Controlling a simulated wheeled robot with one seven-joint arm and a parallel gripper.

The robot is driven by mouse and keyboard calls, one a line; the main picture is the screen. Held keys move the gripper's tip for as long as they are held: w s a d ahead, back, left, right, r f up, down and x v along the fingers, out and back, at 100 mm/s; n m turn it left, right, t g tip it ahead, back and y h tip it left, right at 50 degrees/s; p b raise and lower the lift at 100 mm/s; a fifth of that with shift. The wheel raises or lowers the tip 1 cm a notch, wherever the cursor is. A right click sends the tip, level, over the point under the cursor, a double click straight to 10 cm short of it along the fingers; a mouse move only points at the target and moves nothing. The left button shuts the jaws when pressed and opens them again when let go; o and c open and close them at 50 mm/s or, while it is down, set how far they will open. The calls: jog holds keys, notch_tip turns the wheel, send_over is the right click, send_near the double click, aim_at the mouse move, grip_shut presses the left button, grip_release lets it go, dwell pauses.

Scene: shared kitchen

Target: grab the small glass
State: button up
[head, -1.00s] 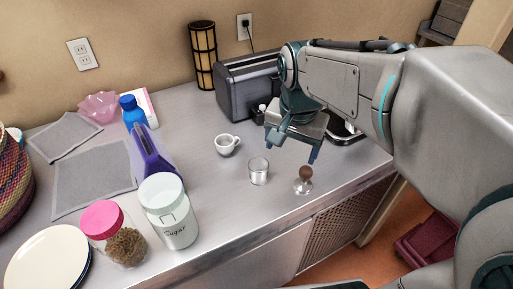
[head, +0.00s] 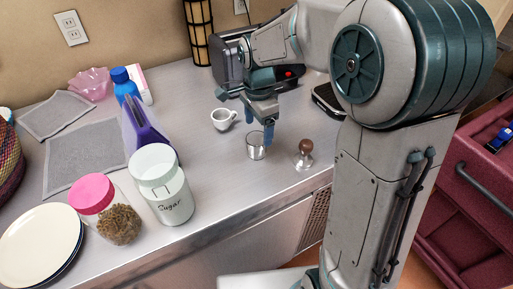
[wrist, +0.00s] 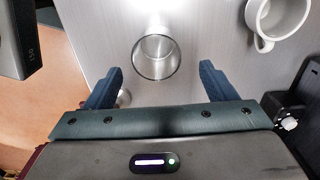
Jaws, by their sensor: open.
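The small glass (head: 256,146) is clear and stands upright on the metal counter, between the white cup and the tamper. In the wrist view the glass (wrist: 157,56) is seen from above, just ahead of the space between my fingertips. My gripper (head: 258,128) is open and empty, pointing down above the glass. In the wrist view my gripper's two blue fingers (wrist: 161,75) are spread wider than the glass, one toward each side of it. Whether a finger touches the glass cannot be told; in the head view the right fingertip overlaps its rim.
A white cup (head: 224,119) stands left of the glass, and a tamper (head: 304,155) with a brown knob stands right. A sugar jar (head: 161,185) and a pink-lidded jar (head: 104,209) are at the front left. An espresso machine (head: 228,60) is behind. The counter before the glass is clear.

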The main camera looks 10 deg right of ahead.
aim_at(257, 143)
jog(key=shift+s+a+f+p, duration=0.1)
jog(key=shift+s+f+p, duration=0.05)
jog(key=shift+f, duration=1.45)
jog(key=shift+s+a+f+p, duration=0.1)
jog(key=shift+s+f+p, duration=0.05)
jog(key=shift+f, duration=1.4)
jog(key=shift+c, duration=0.4)
jog(key=c, duration=1.2)
jog(key=shift+o, duration=0.2)
jog(key=shift+r, duration=0.1)
